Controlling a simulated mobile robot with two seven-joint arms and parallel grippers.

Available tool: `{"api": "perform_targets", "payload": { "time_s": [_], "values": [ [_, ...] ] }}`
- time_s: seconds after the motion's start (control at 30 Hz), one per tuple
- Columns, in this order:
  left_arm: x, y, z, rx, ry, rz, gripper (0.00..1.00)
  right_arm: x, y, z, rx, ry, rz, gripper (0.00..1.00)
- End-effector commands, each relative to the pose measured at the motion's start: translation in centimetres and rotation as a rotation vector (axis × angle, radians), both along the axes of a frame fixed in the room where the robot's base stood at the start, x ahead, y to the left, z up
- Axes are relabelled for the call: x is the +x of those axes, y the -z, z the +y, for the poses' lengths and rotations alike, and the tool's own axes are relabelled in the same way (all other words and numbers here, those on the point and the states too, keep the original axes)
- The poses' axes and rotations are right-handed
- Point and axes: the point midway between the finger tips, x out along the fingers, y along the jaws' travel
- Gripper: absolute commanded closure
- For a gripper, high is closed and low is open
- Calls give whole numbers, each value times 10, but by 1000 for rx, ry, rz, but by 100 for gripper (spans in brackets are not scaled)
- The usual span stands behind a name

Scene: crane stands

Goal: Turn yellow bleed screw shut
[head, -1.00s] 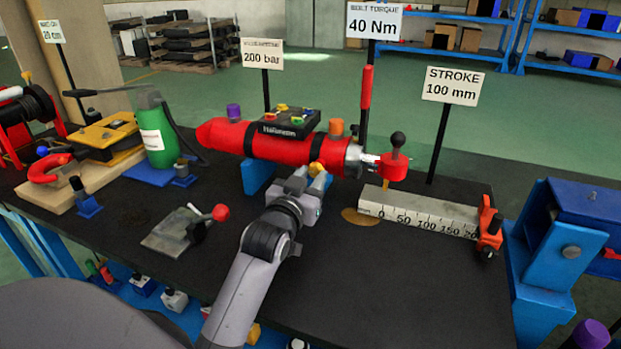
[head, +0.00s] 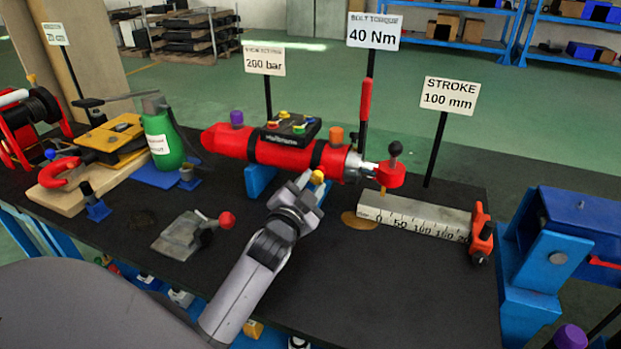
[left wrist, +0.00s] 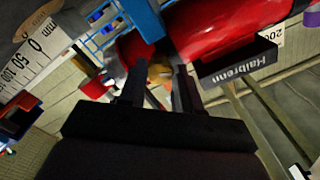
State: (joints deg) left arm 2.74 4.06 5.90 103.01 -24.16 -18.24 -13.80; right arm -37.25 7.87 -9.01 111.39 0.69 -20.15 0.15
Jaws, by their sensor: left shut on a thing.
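The yellow bleed screw (head: 318,177) sits on the near side of the red cylinder (head: 222,141), towards its right end. In the left wrist view the screw (left wrist: 160,74) shows as a dull yellow knob between my two dark fingers. My left gripper (head: 312,182) is shut on the screw, and its fingers hide part of it. In the left wrist view the gripper (left wrist: 160,80) points at the red body. I cannot read from the frames how far the screw is turned. My right gripper is not in view.
A black valve block (head: 292,131) with coloured knobs sits on the cylinder. A ruler block (head: 412,212) and a red lever with a black ball (head: 392,172) stand to the right. A grey plate with a red-knobbed lever (head: 190,235) lies left. The black bench top between is clear.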

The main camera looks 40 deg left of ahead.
Motion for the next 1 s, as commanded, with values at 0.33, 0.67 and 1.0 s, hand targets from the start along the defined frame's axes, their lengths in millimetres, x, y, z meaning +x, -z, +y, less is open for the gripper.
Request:
{"api": "perform_targets", "payload": {
  "time_s": [0.33, 0.67, 1.0],
  "values": [
    [0, -5, 1, 324, 0, 73, 98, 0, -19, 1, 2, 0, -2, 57],
    [0, -5, 2, 628, 0, 146, 98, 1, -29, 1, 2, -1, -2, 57],
    [0, -6, 2, 906, -1, 212, 98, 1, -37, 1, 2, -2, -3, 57]
  ]
}}
